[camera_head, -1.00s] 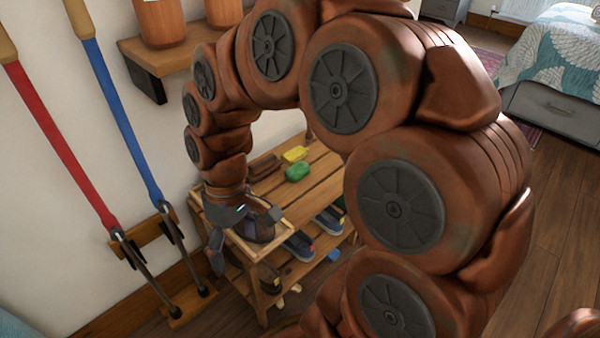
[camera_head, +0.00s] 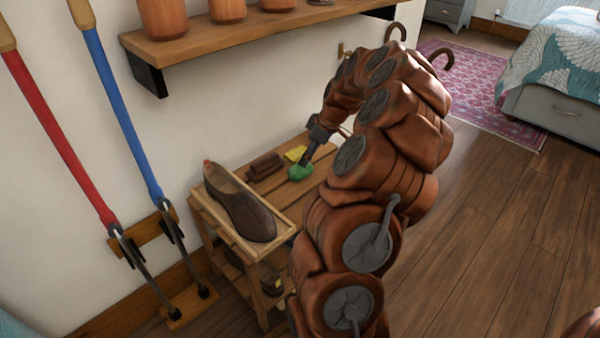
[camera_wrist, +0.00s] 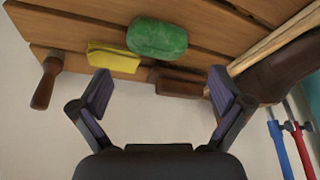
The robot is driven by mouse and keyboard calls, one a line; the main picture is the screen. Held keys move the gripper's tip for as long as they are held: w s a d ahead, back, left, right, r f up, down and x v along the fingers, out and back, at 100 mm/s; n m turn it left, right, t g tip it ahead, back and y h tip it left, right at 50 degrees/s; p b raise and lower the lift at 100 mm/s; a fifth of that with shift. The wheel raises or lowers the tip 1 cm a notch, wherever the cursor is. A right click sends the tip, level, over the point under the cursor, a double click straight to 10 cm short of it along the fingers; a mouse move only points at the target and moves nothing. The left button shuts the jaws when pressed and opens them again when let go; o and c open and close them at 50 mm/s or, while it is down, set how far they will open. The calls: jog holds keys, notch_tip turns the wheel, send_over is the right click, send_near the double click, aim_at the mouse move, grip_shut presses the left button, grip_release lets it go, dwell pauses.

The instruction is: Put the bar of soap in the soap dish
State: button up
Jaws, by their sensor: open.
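A green rounded block (camera_head: 300,172), which looks like a bar of soap, lies on the slatted top of the wooden bench. It shows in the wrist view (camera_wrist: 157,38), beyond my fingertips. A yellow flat-sided block (camera_head: 295,153) lies beside it, also in the wrist view (camera_wrist: 113,58). My gripper (camera_wrist: 162,88) is open, with nothing between its fingers. In the head view my gripper (camera_head: 308,155) is by the green and yellow blocks and partly hides them. I cannot make out a soap dish for certain.
Brown blocks (camera_head: 265,166) lie left of the yellow one. A brown shoe (camera_head: 238,205) lies in a wooden-rimmed tray at the bench's near end. A wall shelf (camera_head: 240,36) with pots hangs above. Long-handled red (camera_head: 60,145) and blue (camera_head: 122,110) tools stand at the left.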

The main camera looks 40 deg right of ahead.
aim_at(302, 168)
jog(key=shift+b+x, duration=1.55)
jog(key=shift+x, duration=2.25)
jog(key=shift+d, duration=0.1)
jog(key=shift+c, duration=0.3)
jog(key=c, duration=1)
jog(key=shift+r+p, duration=1)
jog(key=shift+r, duration=0.85)
jog(key=s+a+r+p, duration=0.1)
jog(key=s+a+p, duration=0.2)
jog(key=s, duration=1.2)
jog(key=shift+a+r, duration=0.2)
jog(key=shift+a, duration=0.55)
